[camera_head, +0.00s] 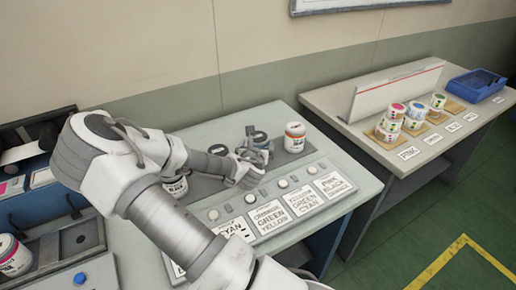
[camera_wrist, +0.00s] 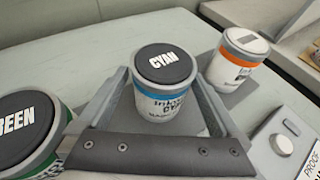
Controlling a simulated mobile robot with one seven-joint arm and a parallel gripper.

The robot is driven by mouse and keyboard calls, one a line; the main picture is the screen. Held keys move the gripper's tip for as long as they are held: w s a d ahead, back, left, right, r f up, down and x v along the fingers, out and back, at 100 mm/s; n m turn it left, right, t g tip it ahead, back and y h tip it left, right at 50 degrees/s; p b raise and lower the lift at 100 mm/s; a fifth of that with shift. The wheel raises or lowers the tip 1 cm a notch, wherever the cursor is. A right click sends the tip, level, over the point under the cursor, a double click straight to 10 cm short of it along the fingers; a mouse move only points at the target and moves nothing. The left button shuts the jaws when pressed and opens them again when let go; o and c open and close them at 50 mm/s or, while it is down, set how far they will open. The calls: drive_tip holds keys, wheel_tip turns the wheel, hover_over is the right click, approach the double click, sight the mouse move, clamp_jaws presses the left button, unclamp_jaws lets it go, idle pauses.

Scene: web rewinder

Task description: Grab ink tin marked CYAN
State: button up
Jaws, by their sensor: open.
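The ink tin marked CYAN (camera_wrist: 163,88) stands upright, with a black lid and a blue band. In the wrist view my gripper (camera_wrist: 160,92) is open, with one finger on each side of this tin. I cannot tell whether either finger touches it. In the head view my gripper (camera_head: 254,152) is over the grey strip on the bench, and the CYAN tin's dark lid (camera_head: 260,136) shows just behind it, its body mostly hidden.
The tin marked GREEN (camera_wrist: 25,125) stands close on the left, and an orange-banded tin (camera_wrist: 235,65) on the right. Label cards (camera_head: 268,217) and round buttons line the bench front. A second table (camera_head: 335,101) holds stacked tins and a blue bin (camera_head: 477,85).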

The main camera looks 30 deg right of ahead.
drive_tip(key=x, duration=0.5)
drive_tip(key=shift+d+r+b, duration=0.1)
drive_tip(key=shift+r+b, duration=0.05)
drive_tip(key=shift+b, duration=0.15)
clamp_jaws()
drive_tip(key=shift+r, duration=0.15)
